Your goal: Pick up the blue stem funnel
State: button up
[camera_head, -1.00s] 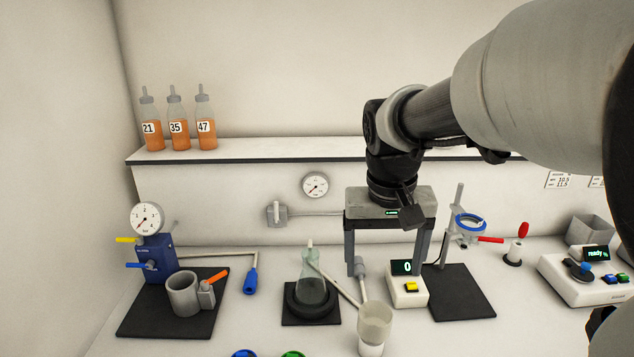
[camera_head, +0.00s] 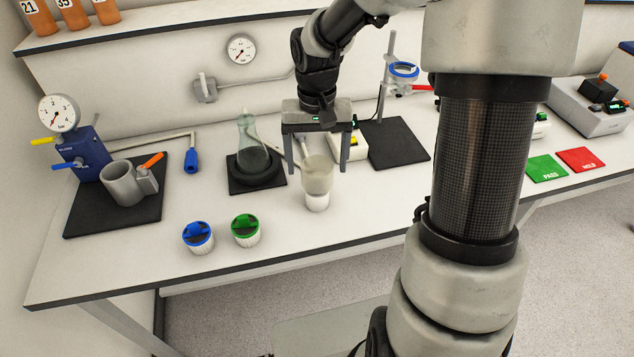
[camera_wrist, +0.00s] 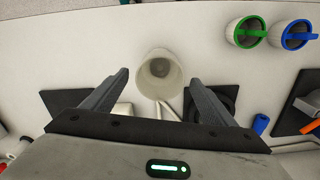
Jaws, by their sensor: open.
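A pale cup with a white base (camera_head: 317,198) stands by the fingertips. In the wrist view the cup (camera_wrist: 160,88) shows between the fingers; contact cannot be told.
A similar green-rimmed piece (camera_head: 246,231) stands right beside the blue one. A flask (camera_head: 252,152) on a black mat and a scale (camera_head: 350,147) are near my gripper.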

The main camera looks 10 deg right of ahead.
aim_at(317, 170)
jog(key=f, duration=0.5)
jog(key=shift+s+f, duration=0.2)
jog(key=shift+f, duration=0.2)
